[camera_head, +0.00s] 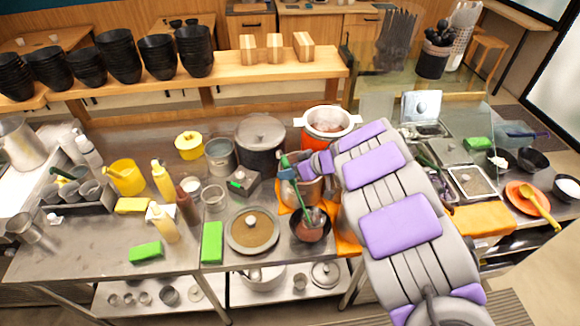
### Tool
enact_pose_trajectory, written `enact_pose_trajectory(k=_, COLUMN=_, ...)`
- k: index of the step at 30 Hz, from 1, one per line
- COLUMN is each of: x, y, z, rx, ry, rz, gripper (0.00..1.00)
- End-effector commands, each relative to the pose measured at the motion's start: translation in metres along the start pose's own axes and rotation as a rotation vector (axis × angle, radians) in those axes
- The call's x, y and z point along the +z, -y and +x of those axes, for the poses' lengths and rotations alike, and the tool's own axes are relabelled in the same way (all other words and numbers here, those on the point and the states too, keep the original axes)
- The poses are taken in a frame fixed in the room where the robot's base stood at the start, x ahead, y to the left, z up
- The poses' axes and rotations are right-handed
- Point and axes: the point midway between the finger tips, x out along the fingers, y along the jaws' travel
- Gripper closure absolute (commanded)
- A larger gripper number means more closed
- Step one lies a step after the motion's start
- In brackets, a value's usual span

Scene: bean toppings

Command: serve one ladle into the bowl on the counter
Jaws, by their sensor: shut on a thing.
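My arm reaches in from the lower right. My gripper (290,173) is shut on the green handle of a ladle (300,198), which is tilted. The ladle's lower end is at a black bowl (297,236) on the counter's front edge. Reddish-brown food shows in the bowl; I cannot tell whether it lies in the ladle or in the bowl itself. A steel pot (313,191) stands just behind the bowl, partly hidden by my gripper and arm.
A lidded pan (236,247) and a green block (212,242) lie left of the bowl. A dark lidded pot (260,140) and an orange pot (324,134) stand behind. Sauce bottles (163,180) stand further left.

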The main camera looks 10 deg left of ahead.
Motion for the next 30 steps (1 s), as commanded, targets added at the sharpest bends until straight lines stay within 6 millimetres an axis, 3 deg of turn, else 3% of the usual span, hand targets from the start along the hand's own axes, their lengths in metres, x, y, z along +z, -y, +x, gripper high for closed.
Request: enact_pose_trajectory(k=30, x=-0.006, y=-0.009, z=0.019, rx=-0.033, ry=0.098, rz=0.067, gripper=1.0)
